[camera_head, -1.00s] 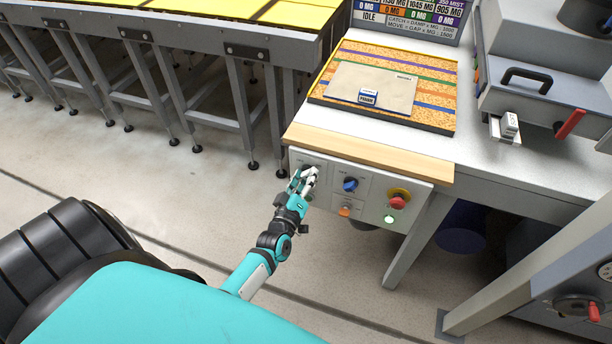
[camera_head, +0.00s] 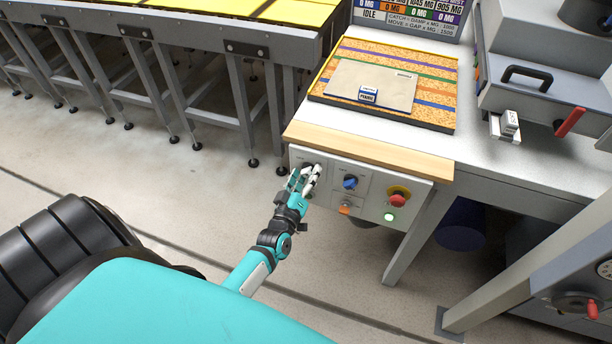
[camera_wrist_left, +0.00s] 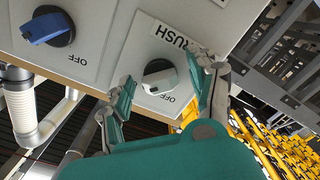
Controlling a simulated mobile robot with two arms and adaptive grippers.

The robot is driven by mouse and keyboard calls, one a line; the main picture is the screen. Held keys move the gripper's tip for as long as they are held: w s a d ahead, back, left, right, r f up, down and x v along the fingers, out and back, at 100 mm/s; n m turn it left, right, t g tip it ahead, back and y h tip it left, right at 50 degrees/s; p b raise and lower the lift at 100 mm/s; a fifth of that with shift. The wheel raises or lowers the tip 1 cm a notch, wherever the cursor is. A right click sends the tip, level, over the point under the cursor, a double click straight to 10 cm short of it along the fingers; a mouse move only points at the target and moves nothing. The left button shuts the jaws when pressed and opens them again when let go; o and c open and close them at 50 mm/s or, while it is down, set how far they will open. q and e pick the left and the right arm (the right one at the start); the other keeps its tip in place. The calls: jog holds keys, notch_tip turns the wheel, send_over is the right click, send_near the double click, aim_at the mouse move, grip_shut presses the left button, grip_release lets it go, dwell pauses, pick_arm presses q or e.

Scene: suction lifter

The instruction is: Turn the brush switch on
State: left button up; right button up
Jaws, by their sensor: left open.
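The brush switch is a white knob (camera_wrist_left: 160,77) on a grey panel plate. In the left wrist view its label is partly hidden and reads "RUSH", and "OFF" is printed beside the knob. My left gripper (camera_head: 306,175) is at the upper left of the control panel (camera_head: 372,212) in the head view and covers the knob there. In the left wrist view its fingers are open, one on each side of the white knob. I cannot tell whether they touch it. My right gripper is not in view.
A blue knob (camera_head: 350,183), an orange knob (camera_head: 345,210), a red button (camera_head: 397,200) and a lit green button (camera_head: 389,216) sit right of my gripper. A wooden ledge (camera_head: 370,150) overhangs the panel.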

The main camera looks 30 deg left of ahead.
pick_arm(q)
jog(key=v, duration=1.2)
dwell(0.3)
